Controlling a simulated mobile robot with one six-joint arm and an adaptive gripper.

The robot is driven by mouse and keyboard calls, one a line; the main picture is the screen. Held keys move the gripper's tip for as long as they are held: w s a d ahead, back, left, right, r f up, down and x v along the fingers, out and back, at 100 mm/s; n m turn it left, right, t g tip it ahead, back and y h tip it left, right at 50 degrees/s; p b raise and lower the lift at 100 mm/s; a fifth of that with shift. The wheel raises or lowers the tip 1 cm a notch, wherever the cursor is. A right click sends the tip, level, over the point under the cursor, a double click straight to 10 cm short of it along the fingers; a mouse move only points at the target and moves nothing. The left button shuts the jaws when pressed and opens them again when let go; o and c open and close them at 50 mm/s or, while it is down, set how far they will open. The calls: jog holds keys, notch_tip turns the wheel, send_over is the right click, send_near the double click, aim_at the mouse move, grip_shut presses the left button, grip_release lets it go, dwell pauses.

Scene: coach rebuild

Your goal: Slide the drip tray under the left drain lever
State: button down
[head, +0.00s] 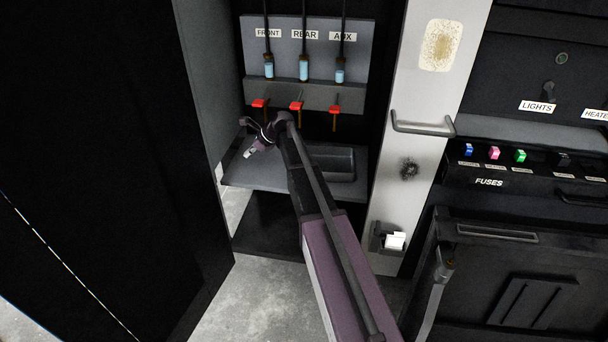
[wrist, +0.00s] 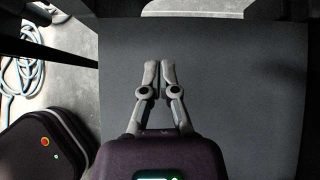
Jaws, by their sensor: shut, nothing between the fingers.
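The drip tray (head: 338,162) is a dark, shallow rectangular tray on the grey shelf (head: 240,172), below the right lever in the head view. My arm hides its left part. The left drain lever (head: 259,103) is red and hangs under the FRONT tube, left of the middle lever (head: 296,106) and the right lever (head: 335,109). My gripper (head: 248,153) is over the left part of the shelf, below and slightly left of the left lever, apart from the tray. In the wrist view my gripper (wrist: 159,65) is shut and empty above a plain grey surface; the tray does not show there.
A grey wall bounds the shelf on the left. A pale post with a handle (head: 423,127) stands on the right, with a fuse panel (head: 530,175) beyond. A dark case (wrist: 45,140) and a coiled hose (wrist: 20,70) show at the left in the wrist view.

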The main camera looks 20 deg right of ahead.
jog(key=shift+w+d+r+m, duration=0.15)
jog(key=shift+w+r+m, duration=0.05)
jog(key=shift+w+m, duration=0.15)
jog(key=s+d, duration=0.4)
jog(key=d, duration=0.2)
jog(key=s+d, duration=0.4)
jog(key=d, duration=0.1)
jog(key=s+d, duration=0.4)
jog(key=d, duration=0.2)
jog(key=shift+d, duration=0.35)
jog(key=shift+a+f+b, duration=0.15)
jog(key=shift+f+b, duration=0.45)
jog(key=shift+b, duration=0.05)
notch_tip(320, 180, down, 4)
jog(key=b, duration=0.4)
jog(key=shift+w, duration=0.1)
jog(key=shift+w+a+r, duration=0.1)
jog(key=shift+w+a, duration=0.2)
jog(key=shift+a, duration=0.15)
jog(key=shift+d, duration=0.1)
